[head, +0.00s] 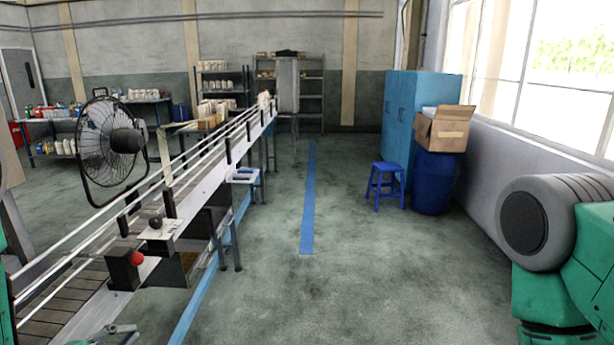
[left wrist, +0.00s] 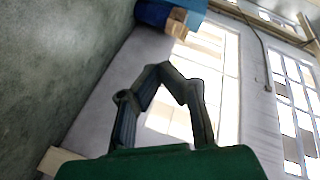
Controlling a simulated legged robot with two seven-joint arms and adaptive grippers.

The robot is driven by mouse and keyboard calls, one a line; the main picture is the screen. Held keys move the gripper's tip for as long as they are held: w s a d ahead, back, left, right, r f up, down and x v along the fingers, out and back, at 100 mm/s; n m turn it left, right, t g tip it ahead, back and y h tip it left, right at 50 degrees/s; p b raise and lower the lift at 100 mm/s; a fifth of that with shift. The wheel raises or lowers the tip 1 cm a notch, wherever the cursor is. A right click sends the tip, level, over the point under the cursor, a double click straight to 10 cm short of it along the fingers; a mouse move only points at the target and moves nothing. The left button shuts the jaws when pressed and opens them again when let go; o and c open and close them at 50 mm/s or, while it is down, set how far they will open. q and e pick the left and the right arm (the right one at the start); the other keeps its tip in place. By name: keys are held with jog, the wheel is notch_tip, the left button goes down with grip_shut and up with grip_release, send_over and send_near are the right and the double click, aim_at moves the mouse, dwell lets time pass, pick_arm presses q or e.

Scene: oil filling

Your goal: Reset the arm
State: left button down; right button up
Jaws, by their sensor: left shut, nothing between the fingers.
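My left gripper (head: 115,332) shows small and partly cut off at the bottom edge of the head view, in front of the near end of the conveyor (head: 205,195). In the left wrist view its two dark fingers (left wrist: 160,70) bend inward and meet at the tips, with nothing between them. Its green body fills the bottom of that view. My green and grey right arm (head: 590,250) stands at the right edge of the head view. The right gripper is out of view.
A red button box (head: 122,268) sits on the conveyor's near side. A black fan (head: 105,150) stands behind the conveyor. A blue stool (head: 385,185), blue barrel (head: 433,185) with a cardboard box (head: 443,128), and blue cabinet (head: 400,110) stand right. The middle floor is clear.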

pick_arm(q)
jog(key=s+d+f+n+g+y+b, duration=0.25)
jog(key=s+f+n, duration=0.3)
jog(key=f, duration=0.45)
jog(key=s+d+f+n+g+y+b, duration=0.2)
jog(key=s+f+n+g+b, duration=0.3)
jog(key=f, duration=0.5)
jog(key=s+f+n+g+y+b, duration=0.1)
jog(key=s+f+n+g, duration=0.2)
jog(key=s, duration=0.6)
jog(key=s+f+n+g+y+b, duration=0.1)
jog(key=s+f+n+g+b, duration=0.1)
jog(key=s+f, duration=0.4)
jog(key=s+d+n+g, duration=0.1)
jog(key=s, duration=0.2)
jog(key=shift+s, duration=0.3)
jog(key=shift+d+r, duration=0.15)
jog(key=shift+d, duration=0.05)
jog(key=shift+a, duration=0.15)
